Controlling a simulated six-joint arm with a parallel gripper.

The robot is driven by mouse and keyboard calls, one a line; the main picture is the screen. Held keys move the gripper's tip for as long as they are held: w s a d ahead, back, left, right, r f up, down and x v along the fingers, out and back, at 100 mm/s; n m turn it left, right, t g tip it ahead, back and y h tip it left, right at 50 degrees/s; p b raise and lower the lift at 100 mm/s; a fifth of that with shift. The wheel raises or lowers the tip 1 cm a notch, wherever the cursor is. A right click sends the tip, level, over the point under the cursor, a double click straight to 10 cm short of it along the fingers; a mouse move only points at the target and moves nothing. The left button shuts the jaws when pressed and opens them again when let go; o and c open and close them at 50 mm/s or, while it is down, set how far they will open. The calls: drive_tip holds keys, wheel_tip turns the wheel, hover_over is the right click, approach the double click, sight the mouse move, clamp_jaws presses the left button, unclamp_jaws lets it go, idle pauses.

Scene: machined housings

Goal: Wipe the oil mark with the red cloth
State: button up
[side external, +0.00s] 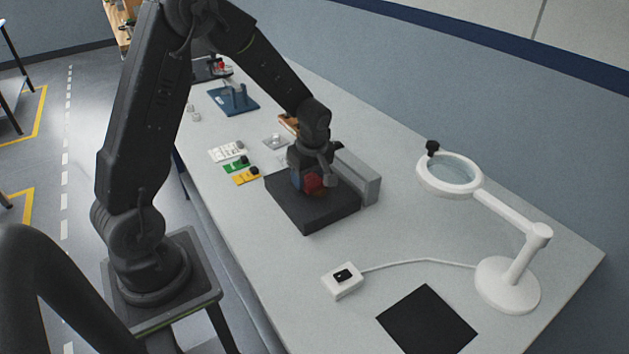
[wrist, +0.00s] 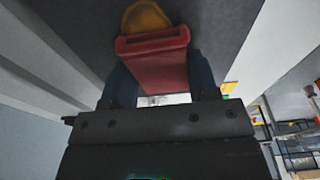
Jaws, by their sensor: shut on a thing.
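The red cloth (side external: 314,182) is a folded, block-like piece under my gripper (side external: 308,181), over the dark slab (side external: 327,215). In the wrist view the red cloth (wrist: 158,62) sits between the two blue fingers of my gripper (wrist: 161,75), which is shut on it. An amber-brown patch, apparently the oil mark (wrist: 146,17), shows on the dark surface just beyond the cloth's far edge. The cloth hides part of this patch. I cannot tell whether the cloth touches the slab.
A grey block (side external: 358,177) stands along the slab's right side. White, green (side external: 237,166) and yellow items lie to the left. A magnifier lamp (side external: 508,283), a small white switch box (side external: 342,281) and a black mat (side external: 427,322) are at the front right. Bench space between is clear.

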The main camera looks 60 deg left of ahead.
sight(321, 197)
drive_tip(key=shift+a, duration=2)
drive_tip(key=shift+d, duration=5)
wheel_tip(321, 197, up, 8)
